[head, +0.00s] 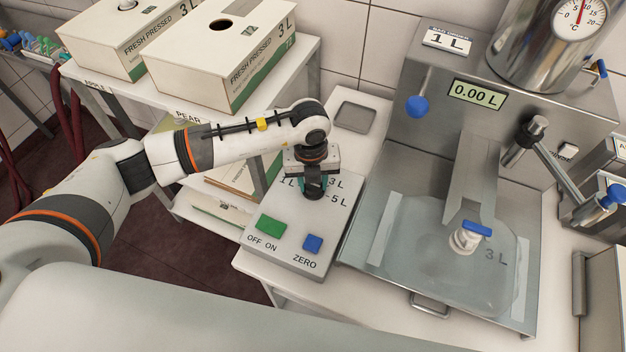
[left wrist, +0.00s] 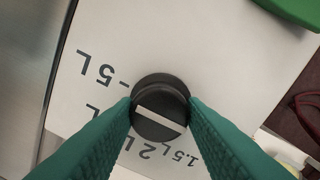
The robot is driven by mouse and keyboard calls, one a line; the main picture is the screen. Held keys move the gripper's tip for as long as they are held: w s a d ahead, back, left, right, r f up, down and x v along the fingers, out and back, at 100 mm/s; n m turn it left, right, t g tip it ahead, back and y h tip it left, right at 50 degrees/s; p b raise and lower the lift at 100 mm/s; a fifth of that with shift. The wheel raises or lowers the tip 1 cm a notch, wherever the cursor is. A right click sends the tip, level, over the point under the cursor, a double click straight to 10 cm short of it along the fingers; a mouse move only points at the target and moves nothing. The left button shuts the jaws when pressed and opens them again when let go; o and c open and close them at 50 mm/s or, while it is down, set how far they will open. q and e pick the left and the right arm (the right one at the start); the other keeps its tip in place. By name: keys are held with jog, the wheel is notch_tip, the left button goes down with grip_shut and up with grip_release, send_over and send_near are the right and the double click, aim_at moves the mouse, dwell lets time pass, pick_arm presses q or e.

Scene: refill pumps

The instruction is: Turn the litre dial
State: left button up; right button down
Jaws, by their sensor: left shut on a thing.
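The litre dial is a round black knob (left wrist: 160,108) with a white bar across its top. It sits on a light control panel (head: 278,228) with litre marks printed around it; 1.5 L, 2 L and 5 L show in the left wrist view. The white bar lies slightly tilted there. My left gripper (head: 314,186) comes down on the dial from above, and its green fingers (left wrist: 160,112) are shut on the knob's two sides. In the head view the gripper hides most of the dial. My right gripper is not in view.
The panel also has a green OFF ON button (head: 270,225) and a blue ZERO button (head: 313,243). To the right stands a steel filling machine with a 0.00 L display (head: 478,93) and a 3 L pouch (head: 480,262) on its tray. Boxes (head: 225,50) stand on a shelf behind my left arm.

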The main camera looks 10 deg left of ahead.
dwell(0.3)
pick_arm(q)
jog(key=o, duration=1)
jog(key=shift+r, duration=0.1)
jog(key=shift+r, duration=0.3)
jog(key=r+b, duration=0.1)
jog(key=r, duration=0.2)
jog(key=r+b, duration=0.1)
jog(key=r, duration=0.3)
jog(key=r+b, duration=0.2)
jog(key=r, duration=0.2)
jog(key=shift+a+r, duration=0.15)
jog(key=shift+a, duration=0.1)
jog(key=shift+s, duration=0.1)
